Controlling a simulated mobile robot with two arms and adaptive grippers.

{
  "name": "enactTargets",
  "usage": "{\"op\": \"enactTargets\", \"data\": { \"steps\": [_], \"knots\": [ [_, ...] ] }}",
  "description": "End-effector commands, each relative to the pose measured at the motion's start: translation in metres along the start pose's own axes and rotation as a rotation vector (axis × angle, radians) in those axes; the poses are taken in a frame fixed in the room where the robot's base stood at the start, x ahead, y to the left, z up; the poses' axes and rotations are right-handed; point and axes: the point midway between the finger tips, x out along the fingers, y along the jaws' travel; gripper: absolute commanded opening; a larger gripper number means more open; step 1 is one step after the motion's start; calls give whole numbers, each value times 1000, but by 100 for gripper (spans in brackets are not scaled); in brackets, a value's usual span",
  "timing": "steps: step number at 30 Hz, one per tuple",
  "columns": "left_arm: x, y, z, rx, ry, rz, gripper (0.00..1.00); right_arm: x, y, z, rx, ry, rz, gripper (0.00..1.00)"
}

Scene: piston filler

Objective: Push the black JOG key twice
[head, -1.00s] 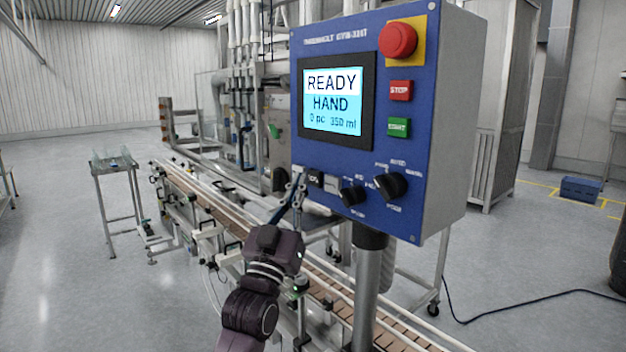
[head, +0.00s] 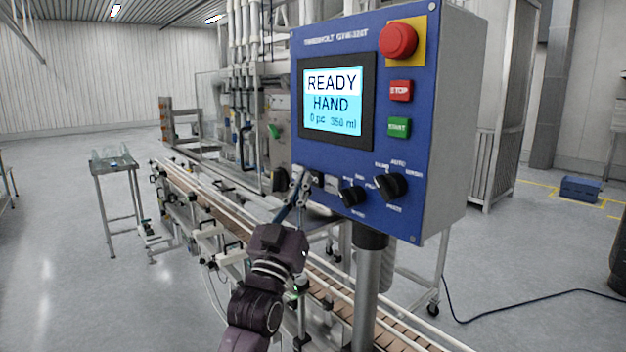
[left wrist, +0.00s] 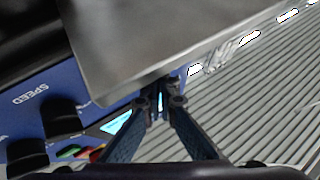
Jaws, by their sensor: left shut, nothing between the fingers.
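The black JOG key (head: 317,179) sits at the lower left of the blue control panel (head: 420,160) in the head view, partly covered by my left fingertips. My left gripper (head: 301,182) is shut and empty, its tips at the key's left edge. I cannot tell whether they touch it. In the left wrist view the shut fingers (left wrist: 158,100) meet in front of a grey surface, and the JOG key cannot be made out. The panel screen (head: 333,102) reads READY, HAND, 0 pc, 350 ml. My right gripper is not in view.
Two black knobs (head: 390,186) stick out right of the key. Red STOP (head: 400,90) and green START (head: 398,128) buttons and a red mushroom button (head: 398,40) are higher up. A conveyor (head: 190,190) runs below and behind the panel.

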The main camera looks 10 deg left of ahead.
Motion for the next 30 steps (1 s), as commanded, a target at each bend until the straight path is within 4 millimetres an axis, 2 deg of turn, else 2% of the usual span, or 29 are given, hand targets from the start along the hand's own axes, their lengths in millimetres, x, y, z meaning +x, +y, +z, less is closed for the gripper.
{"op": "enactTargets", "data": {
  "steps": [30],
  "knots": [
    [6,4,4,0,-1,0,0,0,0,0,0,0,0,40]
  ]
}}
